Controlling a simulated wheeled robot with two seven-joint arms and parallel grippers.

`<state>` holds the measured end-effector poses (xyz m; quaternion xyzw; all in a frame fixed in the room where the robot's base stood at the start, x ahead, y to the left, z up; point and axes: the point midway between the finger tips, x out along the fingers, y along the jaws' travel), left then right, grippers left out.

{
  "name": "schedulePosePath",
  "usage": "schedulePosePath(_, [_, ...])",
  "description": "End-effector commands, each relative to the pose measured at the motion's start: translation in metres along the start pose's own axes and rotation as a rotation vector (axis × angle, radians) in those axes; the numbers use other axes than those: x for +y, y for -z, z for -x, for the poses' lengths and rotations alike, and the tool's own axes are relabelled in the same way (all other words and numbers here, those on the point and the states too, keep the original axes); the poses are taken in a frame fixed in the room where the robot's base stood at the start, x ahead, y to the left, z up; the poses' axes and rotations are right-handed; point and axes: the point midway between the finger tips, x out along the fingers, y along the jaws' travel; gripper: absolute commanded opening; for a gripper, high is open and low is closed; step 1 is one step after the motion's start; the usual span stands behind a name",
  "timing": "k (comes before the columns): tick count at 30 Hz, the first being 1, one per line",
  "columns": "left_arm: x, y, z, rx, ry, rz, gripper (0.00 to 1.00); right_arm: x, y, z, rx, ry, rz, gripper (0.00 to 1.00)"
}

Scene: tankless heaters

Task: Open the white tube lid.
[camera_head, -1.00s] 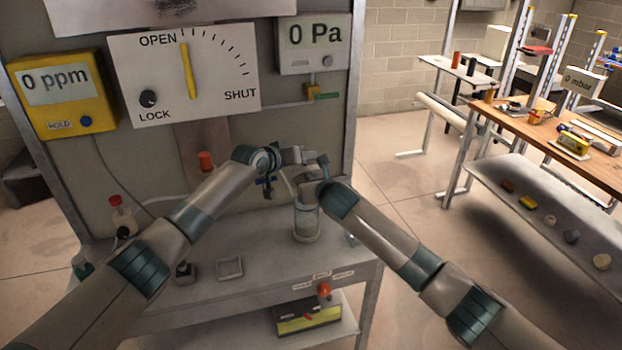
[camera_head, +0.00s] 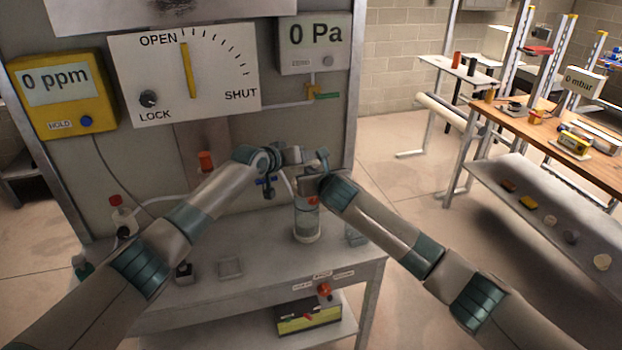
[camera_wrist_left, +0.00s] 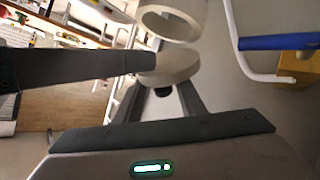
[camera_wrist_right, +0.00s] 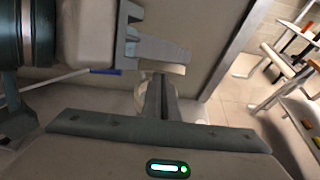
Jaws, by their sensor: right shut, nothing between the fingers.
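The white tube (camera_wrist_left: 180,20) shows its open round rim in the left wrist view. The pale round lid (camera_wrist_left: 168,66) sits apart from that rim, at the tips of my left gripper (camera_wrist_left: 170,90). The left fingers are parted there; whether they clamp the lid is unclear. My right gripper (camera_wrist_right: 162,95) is shut and empty, close to the lid in the right wrist view, with part of the tube (camera_wrist_right: 139,97) behind its fingers. A dark finger crosses the left wrist view and partly overlaps the lid. In the head view both wrists hide the lid.
A clear jar (camera_head: 307,225) stands on the bench below the grippers. A blue-handled valve (camera_head: 266,182) and white piping lie close to my left wrist; the blue handle also shows in the left wrist view (camera_wrist_left: 277,42). The panel stands close behind.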

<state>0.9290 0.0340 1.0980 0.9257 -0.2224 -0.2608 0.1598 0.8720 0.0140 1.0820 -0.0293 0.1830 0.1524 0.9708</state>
Motion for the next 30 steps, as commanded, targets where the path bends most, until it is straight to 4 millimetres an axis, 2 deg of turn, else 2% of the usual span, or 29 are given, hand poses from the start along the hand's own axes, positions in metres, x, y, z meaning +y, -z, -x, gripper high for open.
schedulePosePath(1, [0.001,-0.004,-0.001,-0.006,-0.001,0.0,0.38,0.002,-0.005,0.001,-0.008,-0.005,0.0,0.0])
schedulePosePath(14, [0.0,-0.003,0.008,-0.005,-0.002,0.001,0.38,0.003,-0.003,0.001,-0.006,-0.006,0.0,0.0])
schedulePosePath(20, [-0.001,-0.003,0.026,-0.004,0.0,-0.001,0.38,0.002,-0.002,0.0,-0.004,-0.004,0.0,0.0])
schedulePosePath(30, [-0.001,-0.001,0.072,-0.002,0.0,0.0,0.38,0.002,0.0,0.0,-0.001,-0.003,0.0,0.0])
